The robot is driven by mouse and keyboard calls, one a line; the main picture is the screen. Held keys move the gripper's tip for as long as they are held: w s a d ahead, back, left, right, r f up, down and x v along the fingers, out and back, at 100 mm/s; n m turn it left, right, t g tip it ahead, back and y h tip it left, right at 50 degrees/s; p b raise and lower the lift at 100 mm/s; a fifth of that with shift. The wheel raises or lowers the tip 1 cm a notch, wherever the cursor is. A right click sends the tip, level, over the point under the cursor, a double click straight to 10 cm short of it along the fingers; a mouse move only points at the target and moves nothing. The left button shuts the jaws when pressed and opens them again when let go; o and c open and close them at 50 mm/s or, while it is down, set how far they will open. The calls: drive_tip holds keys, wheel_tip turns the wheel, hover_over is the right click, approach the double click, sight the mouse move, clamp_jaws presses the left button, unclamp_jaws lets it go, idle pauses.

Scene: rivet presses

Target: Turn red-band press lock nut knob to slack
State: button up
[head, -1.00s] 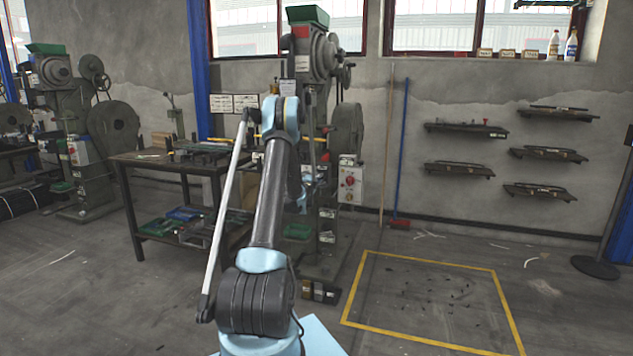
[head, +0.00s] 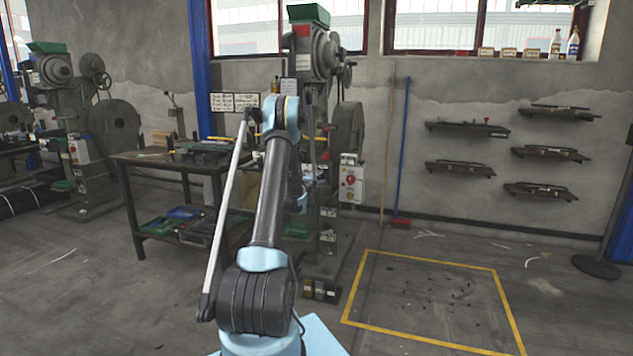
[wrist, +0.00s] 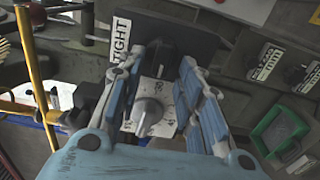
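The press with a red band (head: 302,31) stands straight ahead in the head view, partly hidden by my arm. In the wrist view a grey lock nut knob (wrist: 147,113) with a pointed grip sits on a pale dial plate (wrist: 158,92) with small markings. A white TIGHT label (wrist: 121,40) is beside the plate. My gripper (wrist: 161,66) is open, with one blue-grey finger on each side of the knob and gaps visible between. Whether a fingertip touches the plate cannot be told. In the head view the knob is hidden behind my arm.
A workbench (head: 150,162) with tools stands left of the press. In the wrist view a yellow bar (wrist: 35,80) is at the left and a green bin (wrist: 280,130) at lower right. A control box (head: 351,184) is right of the press. The yellow-marked floor is open.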

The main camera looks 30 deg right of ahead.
drive_tip(key=shift+s, duration=0.1)
drive_tip(key=v, duration=1.1)
drive_tip(key=shift+a, duration=0.4)
drive_tip(key=shift+s, duration=0.15)
